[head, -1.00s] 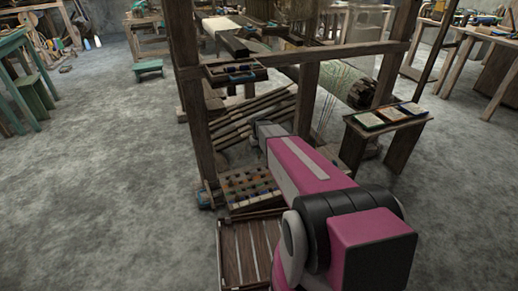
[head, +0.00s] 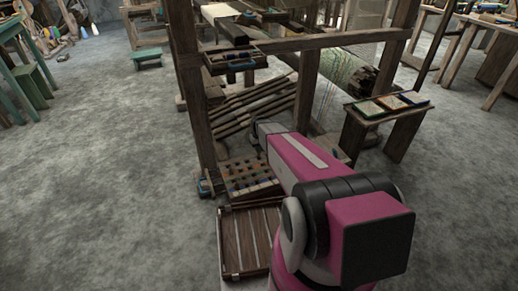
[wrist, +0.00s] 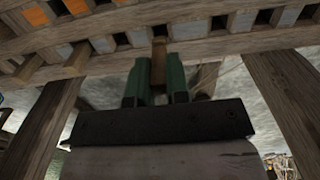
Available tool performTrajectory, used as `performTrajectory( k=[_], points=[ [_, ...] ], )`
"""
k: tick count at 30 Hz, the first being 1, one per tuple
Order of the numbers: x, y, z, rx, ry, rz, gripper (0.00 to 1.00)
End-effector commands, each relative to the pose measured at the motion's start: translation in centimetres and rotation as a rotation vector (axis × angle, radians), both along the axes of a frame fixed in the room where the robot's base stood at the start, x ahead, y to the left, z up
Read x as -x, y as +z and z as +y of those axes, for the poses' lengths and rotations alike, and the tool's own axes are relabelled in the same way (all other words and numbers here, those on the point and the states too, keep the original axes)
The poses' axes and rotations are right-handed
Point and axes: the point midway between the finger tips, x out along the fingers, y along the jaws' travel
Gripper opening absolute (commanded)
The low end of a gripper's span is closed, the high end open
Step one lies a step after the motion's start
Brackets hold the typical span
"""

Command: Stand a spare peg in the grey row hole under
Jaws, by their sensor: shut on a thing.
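My gripper (wrist: 158,88) shows in the wrist view with two green fingers shut on a brown wooden peg (wrist: 158,64), which stands out past the fingertips. Beyond the peg tip is a wooden peg board (wrist: 220,43) with a row of grey patches (wrist: 101,44) and dark square holes (wrist: 121,39) between them. Orange patches (wrist: 35,15) mark another row. The peg tip overlaps the grey row in the picture; I cannot tell whether it touches or enters a hole. In the head view the peg board (head: 238,189) lies at the foot of the loom, and my fingertips are hidden.
A slatted wooden tray (head: 232,250) lies in front of the board. A loom post (head: 190,100) rises to the left, and stacked poles (head: 245,105) lie behind. A small stand (head: 362,115) with coloured cards is on the right.

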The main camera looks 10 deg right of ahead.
Motion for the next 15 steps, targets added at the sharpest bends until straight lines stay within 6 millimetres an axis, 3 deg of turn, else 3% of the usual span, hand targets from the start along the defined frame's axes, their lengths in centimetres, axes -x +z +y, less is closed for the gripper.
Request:
performTrajectory(
  k=[15],
  points=[
    [-0.1,-2.6,0.0,0.000,0.000,0.001,0.00]
  ],
)
